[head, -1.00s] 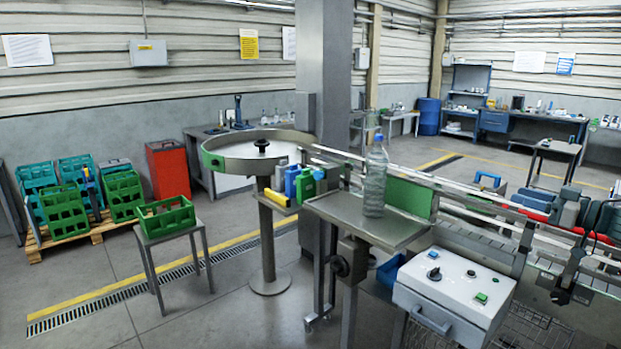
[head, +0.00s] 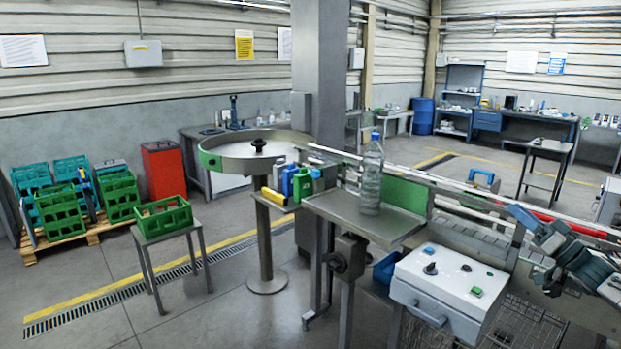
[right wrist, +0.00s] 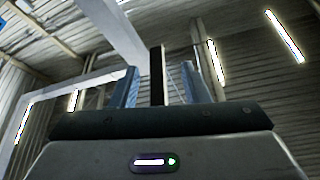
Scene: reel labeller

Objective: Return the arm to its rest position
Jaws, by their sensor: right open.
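My right gripper (head: 540,229) is at the right side of the head view, above the conveyor rails. Its blue fingers are apart. The right wrist view shows the two fingers pointing up with a gap between them (right wrist: 160,85), and nothing is held there. Behind the gap are the ceiling, beams and lamps. My left gripper is not in view. A clear bottle with a blue cap (head: 371,180) stands upright on the metal plate (head: 332,207), well to the left of my right gripper and apart from it.
The conveyor (head: 470,234) and a white control box (head: 447,284) lie near my right arm. A round turntable (head: 232,158) stands left of the plate. A green crate (head: 165,216) sits on a stand farther left. Floor is free between the stand and turntable.

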